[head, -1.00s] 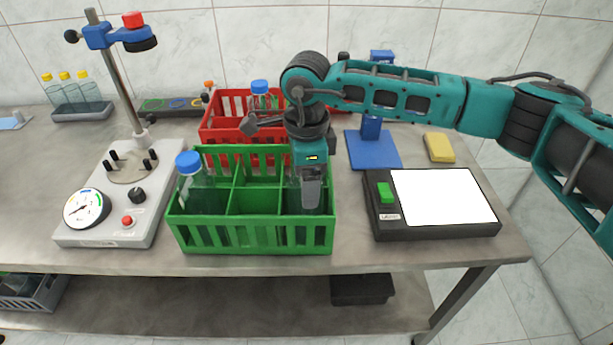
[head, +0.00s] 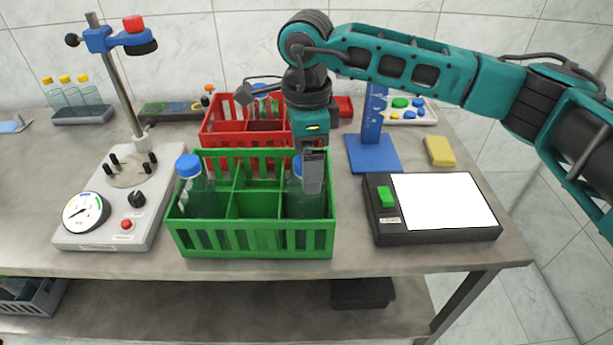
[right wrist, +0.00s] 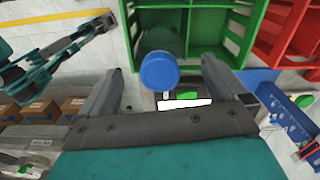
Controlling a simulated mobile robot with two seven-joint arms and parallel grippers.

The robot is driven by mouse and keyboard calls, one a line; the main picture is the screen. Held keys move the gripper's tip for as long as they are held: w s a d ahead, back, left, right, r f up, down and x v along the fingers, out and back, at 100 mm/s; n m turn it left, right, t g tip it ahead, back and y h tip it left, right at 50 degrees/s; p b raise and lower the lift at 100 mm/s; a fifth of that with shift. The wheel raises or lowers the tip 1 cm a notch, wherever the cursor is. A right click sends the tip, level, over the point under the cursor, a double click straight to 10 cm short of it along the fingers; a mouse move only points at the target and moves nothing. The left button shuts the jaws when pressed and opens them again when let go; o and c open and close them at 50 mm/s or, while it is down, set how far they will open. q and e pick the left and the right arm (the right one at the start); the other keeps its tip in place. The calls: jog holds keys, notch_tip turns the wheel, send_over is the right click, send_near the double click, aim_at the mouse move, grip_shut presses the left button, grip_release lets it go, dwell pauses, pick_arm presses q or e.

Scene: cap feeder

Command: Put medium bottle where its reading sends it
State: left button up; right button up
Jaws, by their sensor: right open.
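A bottle with a blue cap (head: 297,167) stands in the front right compartment of the green crate (head: 250,243). Another blue-capped bottle (head: 188,167) stands in its left part. I cannot tell which is the medium bottle. My right gripper (head: 313,178) hangs fingers down over the right compartment, close to the bottle's cap and partly in front of it. In the right wrist view the blue cap (right wrist: 159,71) shows between the spread, empty fingers. A teal arm, likely my left, shows at upper left there; its gripper (right wrist: 100,22) is too small to read.
A red crate (head: 222,139) with a bottle stands behind the green one. A gauge device (head: 85,212) with a post is at left. A black box with a white panel (head: 442,200), a blue stand (head: 374,155) and a yellow block (head: 439,151) are at right.

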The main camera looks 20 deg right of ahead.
notch_tip(320, 180, up, 6)
jog(key=shift+r, duration=0.15)
dwell(0.5)
